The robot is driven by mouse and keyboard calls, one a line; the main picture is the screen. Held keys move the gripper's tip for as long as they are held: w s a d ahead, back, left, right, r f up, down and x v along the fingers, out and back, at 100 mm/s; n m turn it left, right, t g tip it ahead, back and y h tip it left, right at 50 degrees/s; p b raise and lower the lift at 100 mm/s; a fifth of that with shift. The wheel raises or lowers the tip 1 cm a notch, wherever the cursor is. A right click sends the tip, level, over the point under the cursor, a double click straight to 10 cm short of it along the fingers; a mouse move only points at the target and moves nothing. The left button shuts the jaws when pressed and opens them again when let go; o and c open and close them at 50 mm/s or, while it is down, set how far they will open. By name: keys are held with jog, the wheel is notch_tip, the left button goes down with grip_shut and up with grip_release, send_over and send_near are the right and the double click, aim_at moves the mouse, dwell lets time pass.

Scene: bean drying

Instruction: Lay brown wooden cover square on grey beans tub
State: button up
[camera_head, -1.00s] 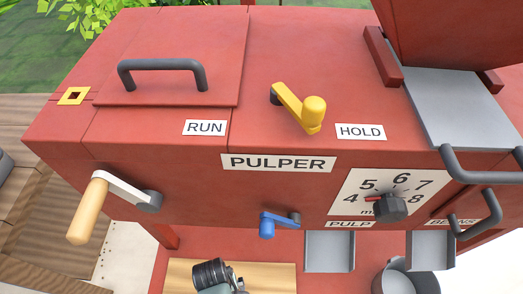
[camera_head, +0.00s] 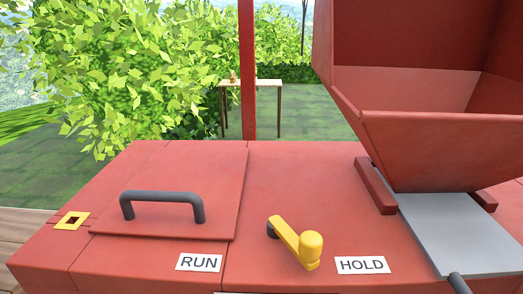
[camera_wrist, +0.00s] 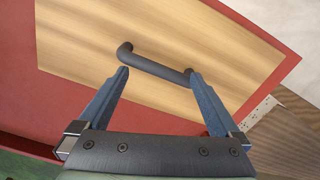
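In the wrist view a light-brown wooden board (camera_wrist: 80,45), which looks like the cover, lies on a red surface. A dark bar handle (camera_wrist: 158,66) is fixed to it. My gripper (camera_wrist: 158,73) is open above the board, with its two fingertips near the two ends of the handle. I cannot tell whether they touch it. The grey beans tub is in neither view now, and the head view shows neither my gripper nor the board.
In the head view the red pulper (camera_head: 290,180) carries a dark-handled lid (camera_head: 165,222), a yellow crank (camera_head: 297,243) and a red hopper (camera_head: 430,150) above a grey plate (camera_head: 465,235). A small table (camera_head: 265,82) stands far behind on open green ground.

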jog(key=f, duration=0.3)
jog(key=shift+s+d+f, duration=0.15)
jog(key=shift+s+f, duration=0.1)
jog(key=shift+s, duration=0.05)
jog(key=c, duration=1.4)
jog(key=shift+w+d+r+p, duration=0.1)
jog(key=shift+w+r+p, duration=0.05)
jog(key=shift+r+p, duration=1.65)
grip_shut()
jog(key=shift+r+p, duration=0.1)
jog(key=shift+p, duration=0.55)
jog(key=shift+r, duration=0.2)
